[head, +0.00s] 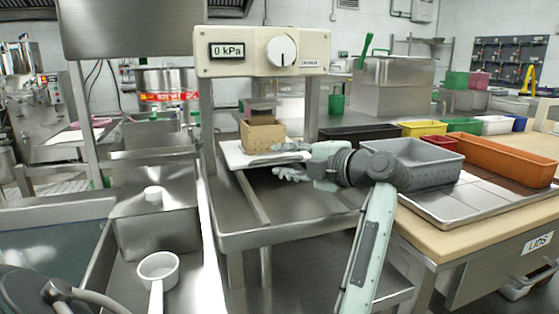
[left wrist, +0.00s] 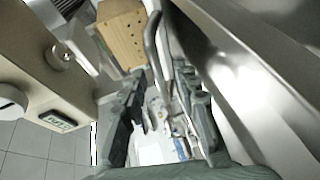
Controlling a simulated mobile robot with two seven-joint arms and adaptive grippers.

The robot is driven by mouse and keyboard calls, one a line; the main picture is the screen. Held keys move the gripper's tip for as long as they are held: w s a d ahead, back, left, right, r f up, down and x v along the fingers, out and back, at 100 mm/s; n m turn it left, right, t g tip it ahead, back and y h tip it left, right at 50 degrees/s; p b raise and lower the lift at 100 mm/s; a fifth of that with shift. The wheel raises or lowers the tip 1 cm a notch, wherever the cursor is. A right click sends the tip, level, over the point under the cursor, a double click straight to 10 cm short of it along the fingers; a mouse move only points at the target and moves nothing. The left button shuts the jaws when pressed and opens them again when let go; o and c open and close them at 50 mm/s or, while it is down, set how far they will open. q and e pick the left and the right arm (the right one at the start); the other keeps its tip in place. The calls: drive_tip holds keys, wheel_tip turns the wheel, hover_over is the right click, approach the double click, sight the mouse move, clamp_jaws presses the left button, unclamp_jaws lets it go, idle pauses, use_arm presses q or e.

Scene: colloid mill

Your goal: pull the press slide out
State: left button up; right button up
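The press slide (head: 236,153) is a pale flat plate under the press head, with a perforated tan box (head: 262,135) standing on it. The box also shows in the left wrist view (left wrist: 122,32). My left gripper (head: 280,160) is at the slide's right side, its fingers apart, one above the other. In the left wrist view, the fingers of the left gripper (left wrist: 160,85) are spread. A curved grey bar, apparently a handle (left wrist: 153,48), lies just ahead of the fingertips. I cannot tell whether they touch it. My right gripper is out of view.
The press head (head: 262,66) with a dial and a 0 kPa display is above the slide. A grey perforated bin (head: 412,165) stands on a tray to the right. Several coloured bins are behind it. A white scoop (head: 158,268) lies at the lower left.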

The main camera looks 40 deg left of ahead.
use_arm(q)
drive_tip(key=shift+x, duration=0.75)
clamp_jaws()
